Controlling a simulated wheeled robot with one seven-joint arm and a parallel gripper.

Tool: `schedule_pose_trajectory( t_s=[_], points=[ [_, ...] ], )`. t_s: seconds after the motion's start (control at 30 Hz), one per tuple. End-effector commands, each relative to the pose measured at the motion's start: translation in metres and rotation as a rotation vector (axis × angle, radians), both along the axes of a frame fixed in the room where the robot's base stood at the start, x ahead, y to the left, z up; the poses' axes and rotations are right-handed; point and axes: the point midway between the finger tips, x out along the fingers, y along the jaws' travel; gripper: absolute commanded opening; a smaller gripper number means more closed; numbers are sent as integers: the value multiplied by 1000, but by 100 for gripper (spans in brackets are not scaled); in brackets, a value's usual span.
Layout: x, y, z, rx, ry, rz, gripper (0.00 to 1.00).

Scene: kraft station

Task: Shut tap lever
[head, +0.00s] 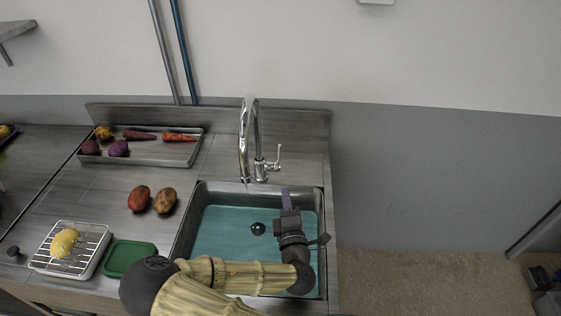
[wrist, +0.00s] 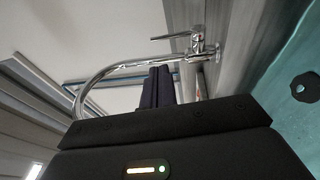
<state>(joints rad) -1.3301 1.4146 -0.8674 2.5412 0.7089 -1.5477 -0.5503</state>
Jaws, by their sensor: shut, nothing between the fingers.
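The chrome tap (head: 249,140) stands at the back edge of the sink, with a tall curved spout. Its lever (head: 276,155) is on the right side of the tap body and points up. In the wrist view the lever (wrist: 172,37) sticks out from the tap body (wrist: 200,50), beyond my fingers. My gripper (head: 286,192) is shut and empty over the right part of the sink, in front of the lever and apart from it. Its dark purple fingers (wrist: 158,85) are together in the wrist view. Whether water runs is not clear.
The sink (head: 215,225) holds teal water or has a teal bottom, with a dark drain (head: 258,228). Two potatoes (head: 152,200) lie left of it.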

Motion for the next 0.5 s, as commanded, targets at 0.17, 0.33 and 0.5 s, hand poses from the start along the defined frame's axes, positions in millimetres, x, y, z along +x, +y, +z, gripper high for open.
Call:
schedule_pose_trajectory(
  t_s=[0.17,0.33,0.5],
  points=[
    [8,2,-5,4,-1,0,0],
    [14,3,-3,2,-2,-1,0],
    [20,2,-2,3,-1,-3,0]
  ],
)
